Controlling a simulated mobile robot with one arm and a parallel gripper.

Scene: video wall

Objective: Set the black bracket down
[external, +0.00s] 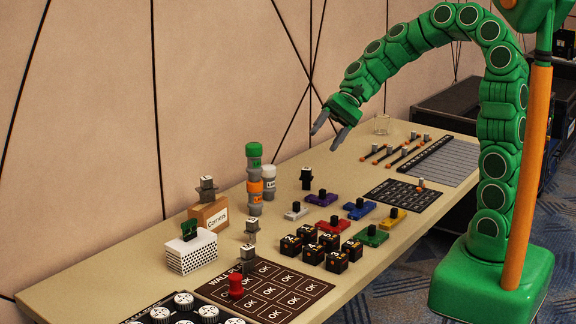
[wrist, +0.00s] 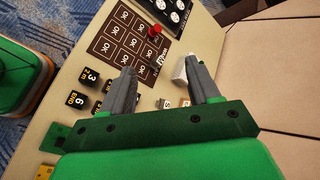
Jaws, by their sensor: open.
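A small black bracket (external: 307,178) with a pale label on top stands upright on the beige table in the external view. My gripper (external: 327,138) is open and empty, above the table and a little above and right of that bracket in the picture, apart from it. In the wrist view my gripper (wrist: 160,70) shows two grey fingers spread apart with nothing held between them. I cannot make out the black bracket in the wrist view. Greyer bracket-like pieces stand on the Corners box (external: 208,217) and beside the wall plan board (external: 262,290).
Stacked green, orange and grey cylinders (external: 254,186) stand left of the bracket. A red peg (external: 236,286) stands on the board. A clear glass (external: 381,125) stands farther back.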

